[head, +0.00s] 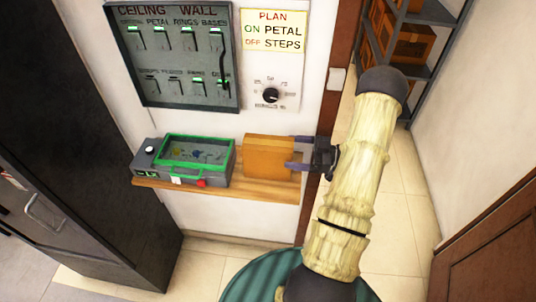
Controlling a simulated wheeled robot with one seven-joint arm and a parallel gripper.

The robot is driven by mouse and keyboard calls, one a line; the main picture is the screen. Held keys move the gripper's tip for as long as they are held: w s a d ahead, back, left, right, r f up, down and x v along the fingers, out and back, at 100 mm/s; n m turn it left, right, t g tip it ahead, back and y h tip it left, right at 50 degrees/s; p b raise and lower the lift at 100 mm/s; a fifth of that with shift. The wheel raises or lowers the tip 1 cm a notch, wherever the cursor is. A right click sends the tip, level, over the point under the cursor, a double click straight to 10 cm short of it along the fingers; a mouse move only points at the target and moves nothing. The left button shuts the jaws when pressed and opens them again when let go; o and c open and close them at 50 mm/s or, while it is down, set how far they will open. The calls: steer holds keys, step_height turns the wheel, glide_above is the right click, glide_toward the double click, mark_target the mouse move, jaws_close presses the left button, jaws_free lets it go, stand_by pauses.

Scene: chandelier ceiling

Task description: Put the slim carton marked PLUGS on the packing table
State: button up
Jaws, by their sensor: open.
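An orange-brown carton (266,158) stands on the right part of a wooden wall ledge (245,188). I can read no lettering on it, so I cannot tell whether it is the one marked PLUGS. My gripper (293,153) is at the carton's right side, its two dark fingers apart and pointing left. The lower fingertip overlaps the carton's right edge in the picture; I cannot tell whether it touches. The gripper is open. I cannot make out a packing table in this view.
A grey device with a green-framed window (197,153) sits left of the carton. A switch panel (172,55), sign (273,30) and dial (270,95) hang above. A dark cabinet (70,150) stands left. Shelving with boxes (412,45) is beyond the doorway; tiled floor there is clear.

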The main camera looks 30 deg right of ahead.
mark_target(275, 151)
steer(key=shift+w+a, duration=0.2)
steer(key=shift+a, duration=0.1)
steer(key=shift+w+a+p, duration=0.2)
steer(key=shift+a+p, duration=0.1)
steer(key=shift+a, duration=0.05)
steer(key=p+x, duration=0.2)
steer(key=x, duration=0.1)
steer(key=shift+a, duration=0.3)
steer(key=shift+w+a+f, duration=0.1)
steer(key=shift+w+a, duration=0.15)
steer(key=shift+a, duration=0.15)
steer(key=shift+c, duration=0.5)
steer(key=shift+w+d, duration=0.1)
steer(key=shift+w, duration=0.05)
steer(key=c, duration=1.4)
steer(key=shift+a, duration=0.2)
